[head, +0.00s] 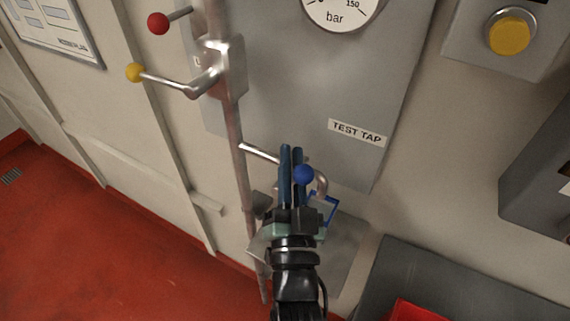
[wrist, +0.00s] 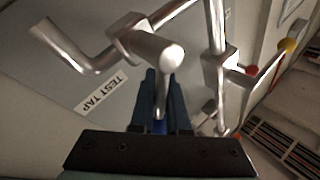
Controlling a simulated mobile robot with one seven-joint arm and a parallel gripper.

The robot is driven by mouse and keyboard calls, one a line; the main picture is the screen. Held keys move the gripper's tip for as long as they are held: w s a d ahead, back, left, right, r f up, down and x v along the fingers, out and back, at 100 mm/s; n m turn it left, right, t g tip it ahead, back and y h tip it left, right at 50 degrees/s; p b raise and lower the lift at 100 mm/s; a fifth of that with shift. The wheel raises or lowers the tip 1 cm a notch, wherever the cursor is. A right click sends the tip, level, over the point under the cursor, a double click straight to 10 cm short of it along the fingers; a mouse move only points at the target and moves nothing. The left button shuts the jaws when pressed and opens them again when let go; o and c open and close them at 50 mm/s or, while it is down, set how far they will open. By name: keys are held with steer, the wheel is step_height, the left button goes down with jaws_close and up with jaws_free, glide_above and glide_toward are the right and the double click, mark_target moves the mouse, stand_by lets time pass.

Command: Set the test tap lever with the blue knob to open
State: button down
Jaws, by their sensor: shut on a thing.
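The test tap is a silver pipe (head: 261,153) branching right from a vertical pipe, below the TEST TAP label (head: 357,132). Its body (wrist: 150,45) and bent spout (wrist: 65,45) show in the wrist view. The blue knob (head: 304,174) is at my gripper's fingers (head: 292,165). In the wrist view the lever (wrist: 160,98) runs from the tap body down between the two blue fingers (wrist: 160,105), with the blue knob (wrist: 159,127) low between them. My gripper is shut on it. The fingers hide part of the lever and tap in the head view.
A yellow-knobbed lever (head: 135,72) and a red-knobbed lever (head: 158,23) sit higher on the vertical pipe (head: 237,150). A blue-framed item (head: 324,210) is just right of my gripper. A gauge (head: 341,12) and a yellow button (head: 511,36) are above. Red floor lies lower left.

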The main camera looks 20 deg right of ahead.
steer(key=shift+s+d+f+m+t+h+b, duration=0.15)
steer(key=shift+m+h, duration=0.35)
steer(key=shift+m, duration=0.3)
steer(key=shift+s+d+f+m+t+h+b, duration=0.1)
steer(key=shift+s+d+m+h+b, duration=0.1)
steer(key=shift+m+h, duration=0.45)
steer(key=shift+s+d+f+m+t+h+b, duration=0.15)
steer(key=shift+m+h, duration=0.2)
steer(key=shift+m, duration=0.6)
steer(key=shift+r, duration=0.1)
steer(key=c, duration=0.9)
jaws_free()
